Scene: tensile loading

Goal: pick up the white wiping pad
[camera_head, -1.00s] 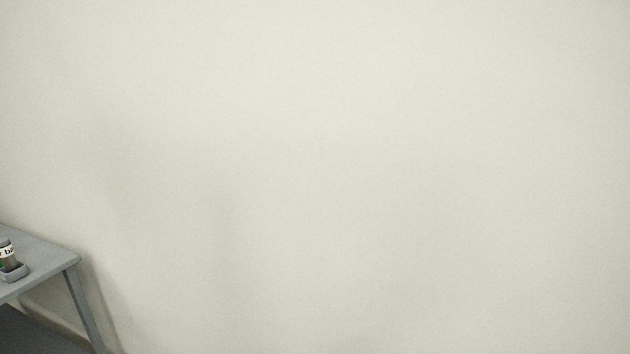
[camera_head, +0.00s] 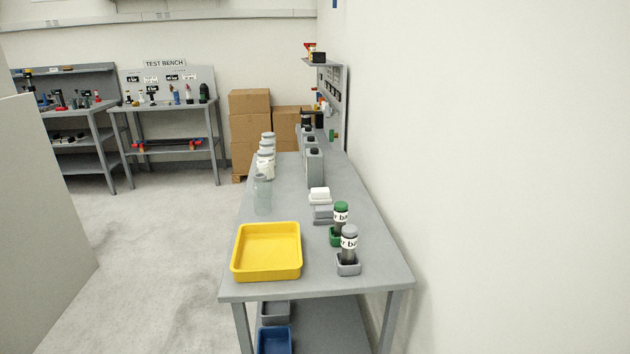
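A small white block that looks like the white wiping pad (camera_head: 320,193) lies on the grey table (camera_head: 330,288), right of the middle of its top. It seems to rest on or just behind a grey block (camera_head: 323,214); I cannot tell which. My gripper does not show in the head view.
A yellow tray (camera_head: 235,270) sits at the table's near left. Two capped bottles, one green-topped (camera_head: 341,216) and one grey-topped (camera_head: 349,244), stand in holders at the near right. Open floor (camera_head: 165,260) lies left.

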